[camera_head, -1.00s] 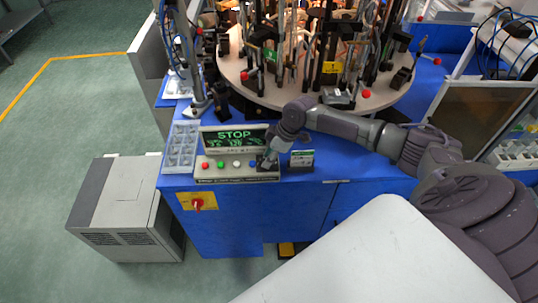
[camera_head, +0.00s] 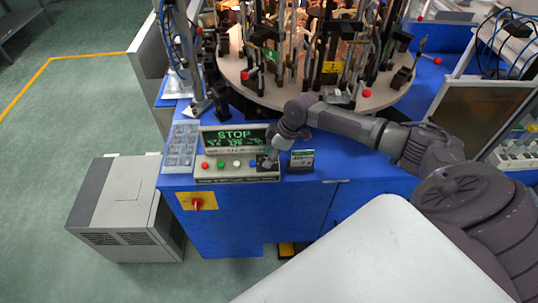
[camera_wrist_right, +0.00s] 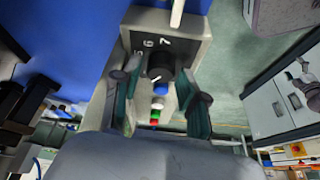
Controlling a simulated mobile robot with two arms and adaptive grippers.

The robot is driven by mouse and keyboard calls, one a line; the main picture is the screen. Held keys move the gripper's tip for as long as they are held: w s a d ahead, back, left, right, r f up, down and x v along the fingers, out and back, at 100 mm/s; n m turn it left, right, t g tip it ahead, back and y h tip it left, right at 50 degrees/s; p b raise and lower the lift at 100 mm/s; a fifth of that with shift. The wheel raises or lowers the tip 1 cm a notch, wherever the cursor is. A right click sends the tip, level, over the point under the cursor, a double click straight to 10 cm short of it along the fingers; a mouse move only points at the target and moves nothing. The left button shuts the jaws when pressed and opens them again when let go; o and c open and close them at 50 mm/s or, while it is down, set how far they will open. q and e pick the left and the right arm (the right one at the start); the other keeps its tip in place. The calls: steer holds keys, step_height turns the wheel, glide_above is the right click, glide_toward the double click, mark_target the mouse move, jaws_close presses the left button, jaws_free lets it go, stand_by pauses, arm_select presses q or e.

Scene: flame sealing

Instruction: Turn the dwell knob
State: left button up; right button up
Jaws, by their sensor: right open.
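The dwell knob (camera_wrist_right: 158,66) is black with a white pointer line and sits at the end of a pale control box (camera_wrist_right: 187,22). The figures 5, 6 and 7 are printed beside it. My right gripper (camera_wrist_right: 160,86) is open, with one finger on each side of the knob; I cannot tell whether they touch it. In the head view, my right gripper (camera_head: 268,160) is at the right end of the control box (camera_head: 225,178) and largely hides the knob. My left gripper is not in view.
A display (camera_head: 235,138) reading STOP stands behind a row of coloured buttons (camera_head: 220,165). A small dark sign (camera_head: 301,159) stands just right of the gripper. A round turntable (camera_head: 262,97) crowded with fixtures is behind. A red rotary switch (camera_head: 197,204) is on the cabinet front.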

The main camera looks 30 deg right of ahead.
steer(key=v, duration=1.1)
steer(key=shift+r, duration=0.2)
